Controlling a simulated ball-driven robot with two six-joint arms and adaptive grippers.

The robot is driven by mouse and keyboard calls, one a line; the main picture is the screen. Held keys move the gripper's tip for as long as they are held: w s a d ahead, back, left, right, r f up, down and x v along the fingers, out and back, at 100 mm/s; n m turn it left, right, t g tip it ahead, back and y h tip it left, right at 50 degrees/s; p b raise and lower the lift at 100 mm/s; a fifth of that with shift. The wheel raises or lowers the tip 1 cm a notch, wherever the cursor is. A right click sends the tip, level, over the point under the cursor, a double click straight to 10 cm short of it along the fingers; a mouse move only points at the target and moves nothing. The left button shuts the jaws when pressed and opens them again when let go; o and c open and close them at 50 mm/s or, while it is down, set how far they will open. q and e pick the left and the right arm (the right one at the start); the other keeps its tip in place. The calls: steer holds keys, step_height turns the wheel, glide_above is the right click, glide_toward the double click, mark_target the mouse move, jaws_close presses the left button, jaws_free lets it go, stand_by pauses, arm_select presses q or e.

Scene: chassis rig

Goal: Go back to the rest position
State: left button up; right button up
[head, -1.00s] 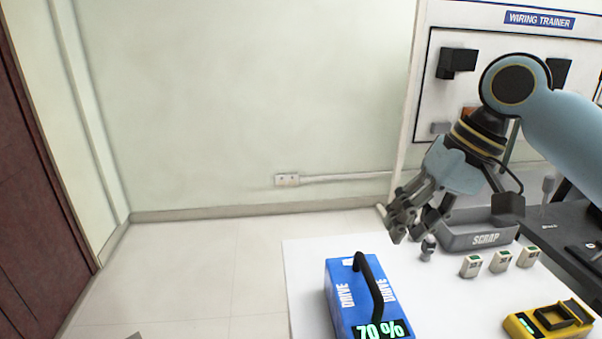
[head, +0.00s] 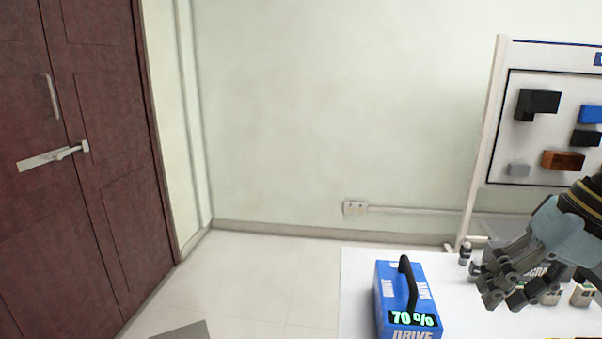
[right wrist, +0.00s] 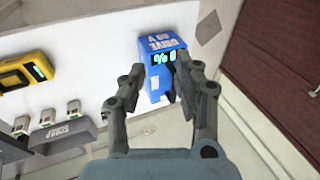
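My right gripper (head: 500,290) is at the right edge of the head view, in front of the grey scrap tray and to the right of the blue drive case (head: 388,300). In the right wrist view its two fingers stand apart with a gap between them, so the gripper (right wrist: 160,68) is open and empty. The blue case (right wrist: 158,48) shows beyond the fingertips, apart from them. In the head view it stands upright on the white table (head: 356,290), with a black handle and a green "70 %" display. My left gripper is in neither view.
A small grey bottle-like piece (head: 465,254) stands left of my right gripper. The scrap tray (right wrist: 65,132), several small white modules (right wrist: 74,108) and a yellow device (right wrist: 14,74) show in the wrist view. A wiring board (head: 493,120) is behind.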

steer(key=s+f+m+g+b, duration=0.15)
steer(key=s+f, duration=0.35)
steer(key=f, duration=0.8)
steer(key=s+f+m+g+b, duration=0.15)
steer(key=s+f, duration=0.25)
steer(key=f, duration=1)
steer(key=s+f+m+b, duration=0.25)
steer(key=s+f, duration=0.25)
steer(key=f, duration=0.8)
steer(key=s+d+f+n+t+h+b, duration=0.1)
steer(key=s+f+n+h, duration=0.3)
steer(key=s+f, duration=1.5)
steer(key=s+n+b, duration=0.1)
steer(key=s+n, duration=0.3)
steer(key=shift+f+n+h, duration=0.15)
steer(key=shift+n+h, duration=0.15)
steer(key=shift+n, duration=0.05)
steer(key=shift+s, duration=0.1)
